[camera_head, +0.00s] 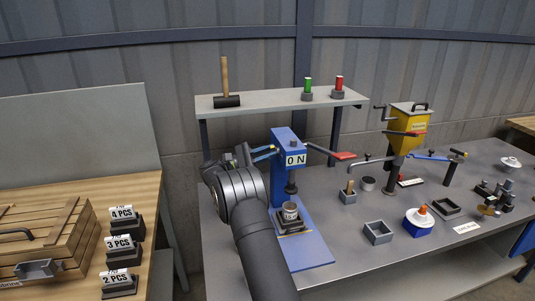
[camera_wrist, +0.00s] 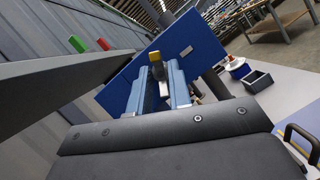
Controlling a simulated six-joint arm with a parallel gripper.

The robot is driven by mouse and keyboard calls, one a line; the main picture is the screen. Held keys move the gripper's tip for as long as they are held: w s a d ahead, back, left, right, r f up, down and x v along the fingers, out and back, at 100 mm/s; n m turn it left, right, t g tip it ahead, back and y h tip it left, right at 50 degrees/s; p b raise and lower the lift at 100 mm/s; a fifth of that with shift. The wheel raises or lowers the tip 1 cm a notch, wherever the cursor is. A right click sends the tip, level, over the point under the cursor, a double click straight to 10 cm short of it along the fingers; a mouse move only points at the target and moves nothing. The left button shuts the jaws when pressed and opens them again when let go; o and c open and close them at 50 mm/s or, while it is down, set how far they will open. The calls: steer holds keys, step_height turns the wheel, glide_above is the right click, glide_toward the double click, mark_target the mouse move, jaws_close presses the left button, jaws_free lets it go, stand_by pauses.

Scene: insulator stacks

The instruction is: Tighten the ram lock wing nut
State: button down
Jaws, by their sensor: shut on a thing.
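The blue press (camera_head: 289,155) stands on the grey bench with an "ON" plate on its head and a red-tipped lever at its right. My gripper (camera_head: 262,153) is at the upper left side of the press head. In the wrist view, the two blue-grey fingers of my gripper (camera_wrist: 158,88) are closed around a small part with a yellow top, which appears to be the ram lock wing nut (camera_wrist: 155,58), in front of the blue press side (camera_wrist: 200,42). The fingers and my arm hide much of it, so its turn angle cannot be told. A grey-white stack (camera_head: 290,211) sits under the ram.
A shelf (camera_head: 270,100) with a mallet (camera_head: 226,90), a green-topped tool (camera_head: 308,88) and a red-topped tool (camera_head: 338,87) is above and behind. A yellow machine (camera_head: 408,130), small trays (camera_head: 378,233) and a blue stand (camera_head: 418,224) occupy the bench at right.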

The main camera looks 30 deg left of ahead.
steer(key=shift+m+g, duration=0.5)
steer(key=shift+m, duration=0.7)
